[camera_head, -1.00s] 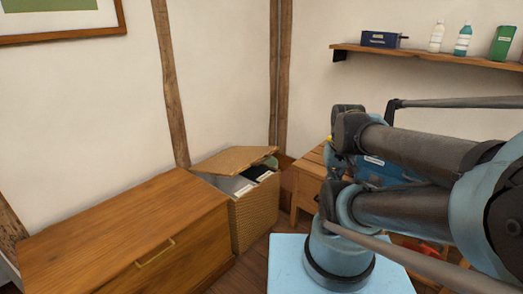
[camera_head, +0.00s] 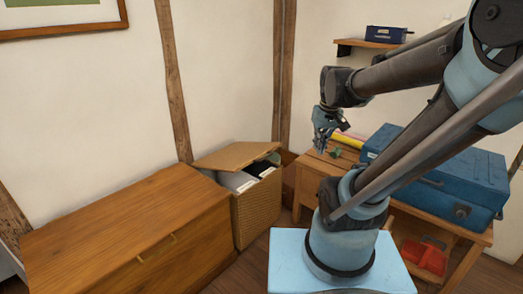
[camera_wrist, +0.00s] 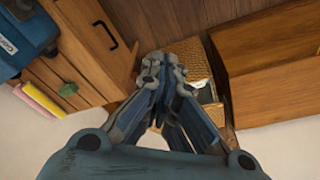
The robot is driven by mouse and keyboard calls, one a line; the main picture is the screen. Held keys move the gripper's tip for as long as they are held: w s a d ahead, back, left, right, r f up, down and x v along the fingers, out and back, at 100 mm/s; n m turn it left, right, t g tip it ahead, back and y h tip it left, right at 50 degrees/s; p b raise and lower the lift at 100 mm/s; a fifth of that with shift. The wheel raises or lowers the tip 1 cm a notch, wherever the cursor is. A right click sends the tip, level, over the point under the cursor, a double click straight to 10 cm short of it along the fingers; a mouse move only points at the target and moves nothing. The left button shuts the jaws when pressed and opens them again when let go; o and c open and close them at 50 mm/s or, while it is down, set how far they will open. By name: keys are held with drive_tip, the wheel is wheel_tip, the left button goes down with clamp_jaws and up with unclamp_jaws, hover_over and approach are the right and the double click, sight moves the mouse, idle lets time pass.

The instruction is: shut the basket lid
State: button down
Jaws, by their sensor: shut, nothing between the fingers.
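The woven basket (camera_head: 256,215) stands on the floor in the corner, between the wooden chest and the wooden table. Its lid (camera_head: 238,155) is tilted up, partly open, with dark and pale contents showing in the gap. My gripper (camera_head: 322,150) is in the air to the right of the basket and above it, over the table's left end, touching nothing. In the wrist view the closed fingers (camera_wrist: 163,60) point toward the floor, and the basket (camera_wrist: 196,62) shows partly behind them, much of it hidden.
The wooden chest (camera_head: 130,235) fills the left front. A blue case (camera_head: 450,175) lies on the wooden table (camera_head: 305,180) at the right, with yellow and pink items beside it. A wall shelf (camera_head: 365,44) holds a dark blue box (camera_head: 384,34). Free air lies above the basket.

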drive_tip(key=w+a+r+n+y, duration=0.1)
drive_tip(key=w+a+n, duration=0.1)
drive_tip(key=w+a, duration=0.5)
drive_tip(key=w+a+n, duration=0.2)
drive_tip(key=w+a, duration=0.1)
drive_tip(key=w, duration=0.8)
drive_tip(key=w+a+f+n, duration=0.3)
drive_tip(key=w+a+f, duration=0.4)
drive_tip(key=w+a, duration=0.5)
drive_tip(key=shift+g+y, duration=0.3)
drive_tip(key=x, duration=0.9)
drive_tip(key=shift+w+d+f, duration=0.1)
drive_tip(key=shift+f, duration=0.05)
drive_tip(key=shift+s+d+f, duration=0.2)
drive_tip(key=shift+d+f, duration=0.1)
drive_tip(key=shift+f, duration=0.3)
drive_tip(key=shift+s+d+f, duration=0.25)
drive_tip(key=shift+f, duration=0.35)
drive_tip(key=shift+s+d+f, duration=0.2)
drive_tip(key=shift+d+f, duration=0.1)
drive_tip(key=shift+f, duration=0.3)
